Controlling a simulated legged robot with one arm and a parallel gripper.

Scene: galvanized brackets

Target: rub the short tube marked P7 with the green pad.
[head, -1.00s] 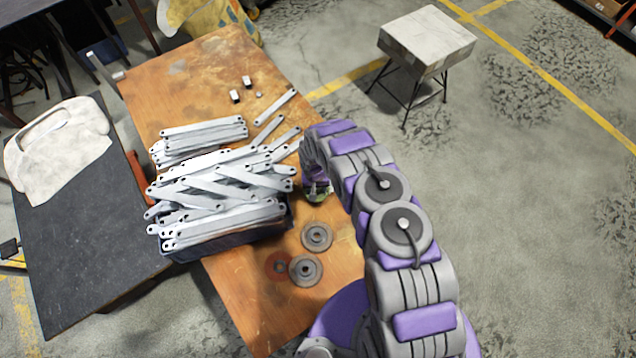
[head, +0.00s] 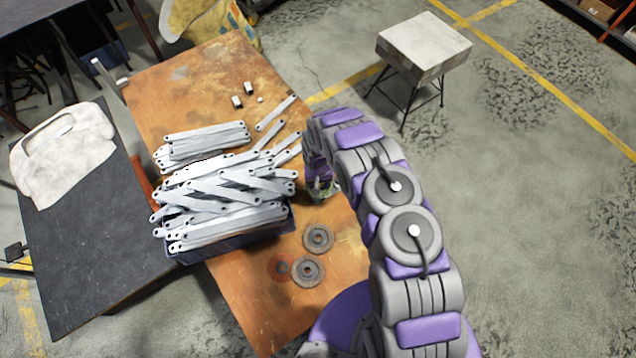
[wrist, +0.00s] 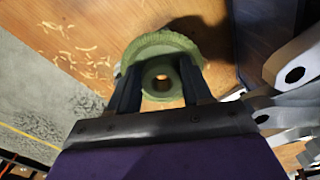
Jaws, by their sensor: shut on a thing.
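My gripper (wrist: 158,82) is shut on a green pad (wrist: 160,44), a round piece with a rough rim and a hollow ring in its middle. In the head view my gripper (head: 320,188) is over the right side of the wooden table, just right of the bracket pile, and only a little green shows. Two short dark-and-light pieces that look like tubes (head: 237,102) (head: 249,88) stand farther back on the table, apart from my gripper. No P7 mark is readable, so I cannot tell which piece bears it.
Galvanized brackets (head: 220,188) fill and overhang a dark crate (head: 245,242) left of my gripper. Loose brackets (head: 275,113) lie behind it. Two grey discs (head: 318,238) (head: 307,271) lie in front. The table's back part (head: 190,75) is mostly clear. A stool (head: 425,45) stands right.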

